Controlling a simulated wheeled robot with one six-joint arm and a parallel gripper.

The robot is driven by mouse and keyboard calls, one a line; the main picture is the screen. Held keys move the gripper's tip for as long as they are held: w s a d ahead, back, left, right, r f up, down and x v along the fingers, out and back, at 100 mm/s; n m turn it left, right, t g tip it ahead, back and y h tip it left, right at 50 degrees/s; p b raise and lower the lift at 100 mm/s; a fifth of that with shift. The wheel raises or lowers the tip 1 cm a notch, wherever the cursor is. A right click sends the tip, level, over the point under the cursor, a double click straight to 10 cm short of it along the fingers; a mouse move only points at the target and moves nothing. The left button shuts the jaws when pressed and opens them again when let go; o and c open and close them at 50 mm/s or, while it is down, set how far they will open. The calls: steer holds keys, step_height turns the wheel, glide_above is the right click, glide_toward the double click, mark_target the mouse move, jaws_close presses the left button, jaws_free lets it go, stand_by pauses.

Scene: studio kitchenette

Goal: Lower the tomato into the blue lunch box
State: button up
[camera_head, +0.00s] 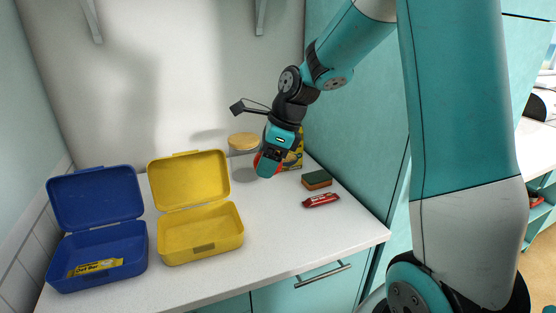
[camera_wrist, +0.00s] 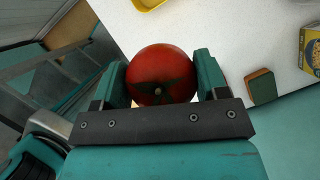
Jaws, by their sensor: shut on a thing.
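My gripper (camera_wrist: 161,82) is shut on the red tomato (camera_wrist: 160,70), which sits between the two teal fingers in the wrist view. In the head view my gripper (camera_head: 268,165) is in the air over the right part of the counter, with a bit of the tomato (camera_head: 257,160) showing beside the fingers. The blue lunch box (camera_head: 100,238) stands open at the far left of the counter, its lid raised at the back. A yellow oat bar (camera_head: 95,267) lies inside it. My gripper is well to the right of the blue box.
An open yellow lunch box (camera_head: 201,247) stands between the blue box and my gripper. A jar with a wooden lid (camera_head: 243,158), a yellow box (camera_head: 295,152), a sponge (camera_head: 316,180) and a red bar (camera_head: 321,200) are on the right. The counter front is clear.

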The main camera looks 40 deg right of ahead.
steer(key=shift+w+a+f+p, duration=0.8)
steer(key=shift+w+a+f, duration=1.35)
steer(key=shift+a, duration=5.1)
steer(key=shift+w+a+f+p, duration=1.15)
steer(key=shift+w+a, duration=1.7)
steer(key=shift+a, duration=4.45)
steer(key=shift+w+a+f+p, duration=0.45)
steer(key=shift+w+a+f, duration=1.85)
steer(key=shift+a, duration=4.95)
steer(key=shift+w+r, duration=0.2)
steer(key=shift+f, duration=0.15)
steer(key=shift+f+b, duration=1.2)
steer(key=shift+f, duration=0.6)
steer(key=shift+f+b, duration=0.45)
steer(key=shift+f, duration=0.3)
steer(key=o, duration=1)
